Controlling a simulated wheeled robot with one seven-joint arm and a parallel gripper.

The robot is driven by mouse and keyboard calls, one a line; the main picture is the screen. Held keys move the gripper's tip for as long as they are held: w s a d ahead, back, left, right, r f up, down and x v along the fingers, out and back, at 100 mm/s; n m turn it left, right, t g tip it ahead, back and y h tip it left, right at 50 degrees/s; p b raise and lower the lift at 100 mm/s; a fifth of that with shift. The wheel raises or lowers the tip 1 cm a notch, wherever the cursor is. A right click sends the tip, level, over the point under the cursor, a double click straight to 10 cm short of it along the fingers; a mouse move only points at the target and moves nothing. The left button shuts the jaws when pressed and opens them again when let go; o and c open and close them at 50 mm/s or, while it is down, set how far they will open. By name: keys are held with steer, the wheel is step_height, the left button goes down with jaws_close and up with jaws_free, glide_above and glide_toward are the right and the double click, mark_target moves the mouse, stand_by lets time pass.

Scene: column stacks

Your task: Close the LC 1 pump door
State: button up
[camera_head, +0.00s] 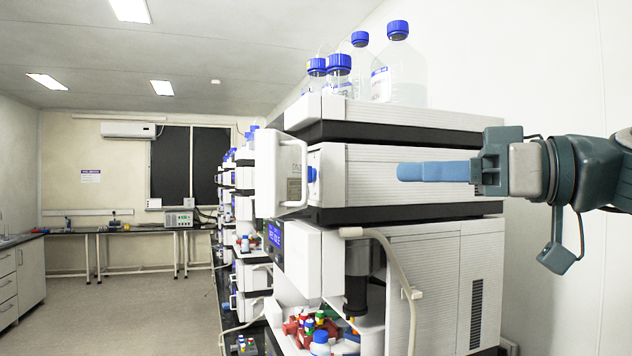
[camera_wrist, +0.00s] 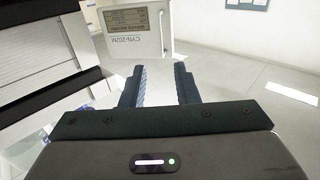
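The pump door (camera_head: 267,172) is a white panel at the front left of the pump module (camera_head: 400,160) in the stack's upper part. It stands open, swung out from the module, with a raised frame on its inner side. In the wrist view a white panel (camera_wrist: 108,45), which looks like this door, carries a grey label and upside-down lettering beyond my fingertips. My gripper (camera_head: 399,171) points left alongside the module in the head view, clear of the door. In the wrist view its two blue fingers (camera_wrist: 160,70) are parted with nothing between them.
Blue-capped bottles (camera_head: 398,75) stand on top of the stack. Below are a lower module (camera_head: 430,285), a pale hose (camera_head: 395,262) and coloured vials (camera_head: 312,325). More stacks (camera_head: 245,215) line up behind. The floor (camera_head: 125,310) at left is clear.

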mark_target(306, 172)
steer(key=p+x, duration=0.3)
steer(key=x, duration=1)
steer(key=shift+w+a, duration=0.15)
steer(key=shift+a, duration=0.15)
jaws_close()
